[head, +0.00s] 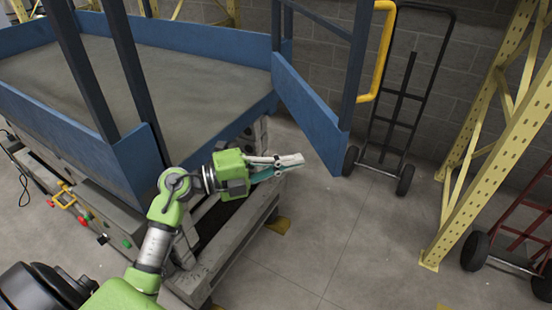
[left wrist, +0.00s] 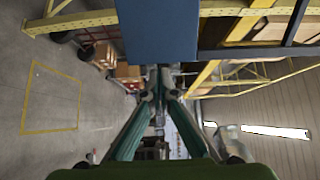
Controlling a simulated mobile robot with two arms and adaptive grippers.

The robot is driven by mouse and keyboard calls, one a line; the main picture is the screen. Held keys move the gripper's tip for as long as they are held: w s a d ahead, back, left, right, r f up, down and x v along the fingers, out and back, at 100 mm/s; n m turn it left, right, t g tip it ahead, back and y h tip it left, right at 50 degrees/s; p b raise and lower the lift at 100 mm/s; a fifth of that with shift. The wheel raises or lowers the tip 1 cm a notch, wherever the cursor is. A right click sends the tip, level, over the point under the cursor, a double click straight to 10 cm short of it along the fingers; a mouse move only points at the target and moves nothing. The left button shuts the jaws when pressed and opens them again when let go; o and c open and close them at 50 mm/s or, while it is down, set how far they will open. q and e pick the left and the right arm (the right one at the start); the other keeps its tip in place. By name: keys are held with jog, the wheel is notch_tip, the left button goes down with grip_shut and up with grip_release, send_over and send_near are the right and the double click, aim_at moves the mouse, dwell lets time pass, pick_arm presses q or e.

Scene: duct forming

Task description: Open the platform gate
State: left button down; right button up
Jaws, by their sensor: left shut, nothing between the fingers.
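The platform gate (head: 308,118) is a blue panel with dark bars and a yellow handle (head: 379,50). It stands swung outward from the far right corner of the blue-sided platform (head: 190,62), leaving the platform's right side open. My left gripper (head: 298,160) is in front of that open side, to the left of the gate's free lower end. Its fingers are shut with nothing between them. In the left wrist view a blue panel (left wrist: 158,30) shows just beyond the fingertips (left wrist: 160,85); I cannot tell whether they touch it. My right gripper is not in view.
A black hand truck (head: 405,95) stands against the block wall behind the gate. A yellow rack upright (head: 480,150) and a red hand truck (head: 515,235) are at the right. The concrete floor (head: 345,235) right of the platform is mostly clear.

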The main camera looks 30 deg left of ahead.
aim_at(334, 154)
pick_arm(q)
jog(key=p+x, duration=0.2)
jog(key=x, duration=0.4)
jog(key=shift+w+d+r, duration=0.1)
jog(key=shift+d, duration=0.05)
jog(key=shift+w+d, duration=0.4)
jog(key=shift+d, duration=0.05)
